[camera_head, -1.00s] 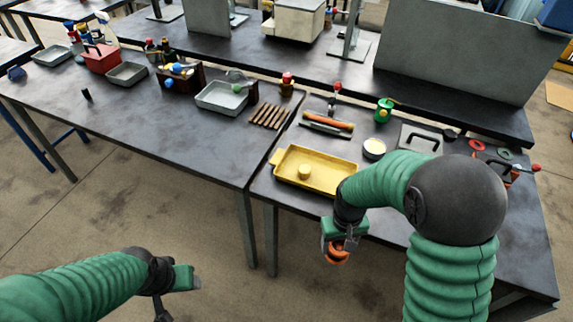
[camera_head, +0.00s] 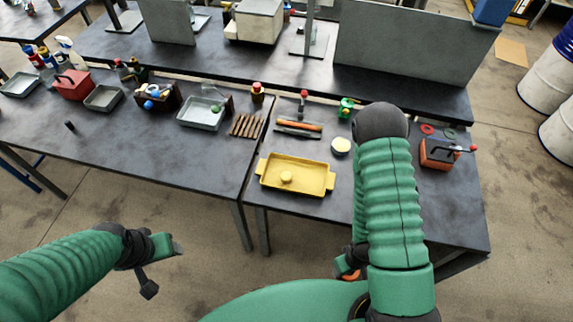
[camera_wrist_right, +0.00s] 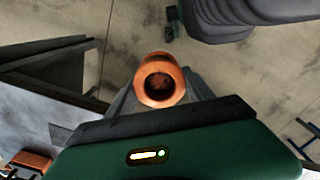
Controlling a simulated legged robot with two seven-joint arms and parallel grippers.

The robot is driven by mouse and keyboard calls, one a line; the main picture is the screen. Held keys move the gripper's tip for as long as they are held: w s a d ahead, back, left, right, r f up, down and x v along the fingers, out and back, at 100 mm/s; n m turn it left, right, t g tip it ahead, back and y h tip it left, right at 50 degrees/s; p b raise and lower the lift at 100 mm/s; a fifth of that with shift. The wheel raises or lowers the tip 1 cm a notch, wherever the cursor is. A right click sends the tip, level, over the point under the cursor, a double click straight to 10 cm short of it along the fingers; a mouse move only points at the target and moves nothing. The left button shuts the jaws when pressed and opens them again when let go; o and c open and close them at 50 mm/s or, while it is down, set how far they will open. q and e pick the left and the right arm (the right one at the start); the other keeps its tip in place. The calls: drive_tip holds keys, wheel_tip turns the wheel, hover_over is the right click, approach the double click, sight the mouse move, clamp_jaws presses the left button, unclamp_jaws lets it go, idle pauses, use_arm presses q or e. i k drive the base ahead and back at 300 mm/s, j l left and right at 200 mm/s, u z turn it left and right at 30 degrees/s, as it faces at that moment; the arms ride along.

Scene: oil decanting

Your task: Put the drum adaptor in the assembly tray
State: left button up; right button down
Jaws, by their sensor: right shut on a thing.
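My right gripper (camera_wrist_right: 158,98) is shut on an orange, hollow, ring-ended piece (camera_wrist_right: 160,80), which looks like the drum adaptor. In the head view the orange piece (camera_head: 351,276) shows only in part below the table's front edge, mostly hidden by my right arm. A yellow tray (camera_head: 325,183), likely the assembly tray, lies on the right table with a small round yellow piece (camera_head: 286,177) in it. The held piece is apart from the tray, nearer to me and to its right. My left gripper (camera_head: 160,262) is over the floor at lower left, away from the tables; its jaw opening is unclear.
Orange-handled tools (camera_head: 298,124), a pale round tin (camera_head: 341,146) and a green can (camera_head: 346,108) stand behind the tray. Grey trays (camera_head: 203,117) and brown sticks (camera_head: 247,126) lie on the left table.

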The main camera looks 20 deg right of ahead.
sight(308, 180)
drive_tip(key=i, duration=0.85)
